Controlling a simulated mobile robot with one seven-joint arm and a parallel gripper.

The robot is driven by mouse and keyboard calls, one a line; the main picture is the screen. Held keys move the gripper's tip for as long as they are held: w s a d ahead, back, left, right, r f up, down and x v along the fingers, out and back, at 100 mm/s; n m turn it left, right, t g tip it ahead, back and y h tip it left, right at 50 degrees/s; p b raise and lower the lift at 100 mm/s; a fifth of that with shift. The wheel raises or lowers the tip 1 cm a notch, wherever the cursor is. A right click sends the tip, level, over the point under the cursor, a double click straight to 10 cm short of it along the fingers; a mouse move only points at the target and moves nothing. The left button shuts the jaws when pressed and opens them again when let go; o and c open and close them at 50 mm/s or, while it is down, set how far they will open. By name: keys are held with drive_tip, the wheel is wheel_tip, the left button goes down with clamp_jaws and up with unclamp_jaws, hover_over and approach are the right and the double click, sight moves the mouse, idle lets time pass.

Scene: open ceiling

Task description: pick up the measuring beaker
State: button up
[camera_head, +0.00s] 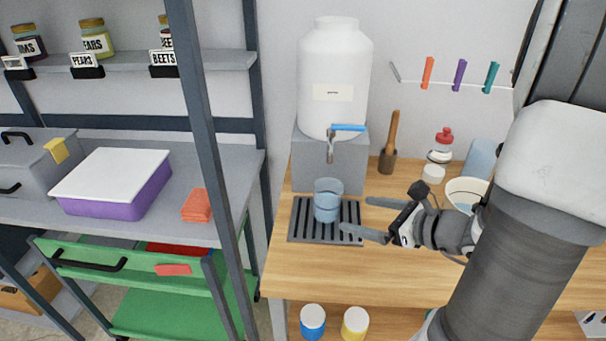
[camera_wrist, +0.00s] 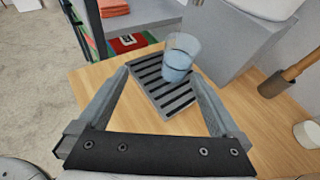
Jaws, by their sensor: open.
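The measuring beaker (camera_head: 327,200) is a clear bluish cup with what looks like blue liquid in its lower part. It stands upright on a dark slatted drip tray (camera_head: 297,222), below the tap of a white dispenser. My gripper (camera_head: 354,215) is open, to the right of the beaker, with its fingers pointing towards it. In the wrist view the beaker (camera_wrist: 180,58) is ahead of and between the lines of my open gripper (camera_wrist: 163,85), beyond the fingertips. Nothing is between the fingers.
The white dispenser (camera_head: 335,75) with a blue-handled tap (camera_head: 348,128) stands on a grey block (camera_head: 350,165) behind the beaker. A shelf post (camera_head: 205,150) is left.

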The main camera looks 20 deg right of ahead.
sight(336, 207)
drive_tip(key=w+f, duration=0.2)
drive_tip(key=w, duration=0.1)
drive_tip(key=w+f+m+b, duration=0.1)
drive_tip(key=w+f, duration=0.1)
drive_tip(key=w, duration=0.1)
drive_tip(key=w+f+m+h+b, duration=0.1)
drive_tip(key=w+f, duration=0.1)
drive_tip(key=w, duration=0.1)
drive_tip(key=shift+a+f+t, duration=0.2)
drive_tip(key=shift+a+t, duration=0.1)
drive_tip(key=shift+a, duration=0.1)
drive_tip(key=shift+d+b+x, duration=0.1)
drive_tip(key=shift+b+x, duration=0.2)
drive_tip(key=shift+x, duration=1.05)
drive_tip(key=shift+d+b+x, duration=0.15)
drive_tip(key=shift+b+x, duration=0.1)
drive_tip(key=shift+x, duration=1.15)
drive_tip(key=shift+w+r, duration=0.1)
drive_tip(key=c, duration=1.5)
drive_tip(key=shift+r, duration=0.2)
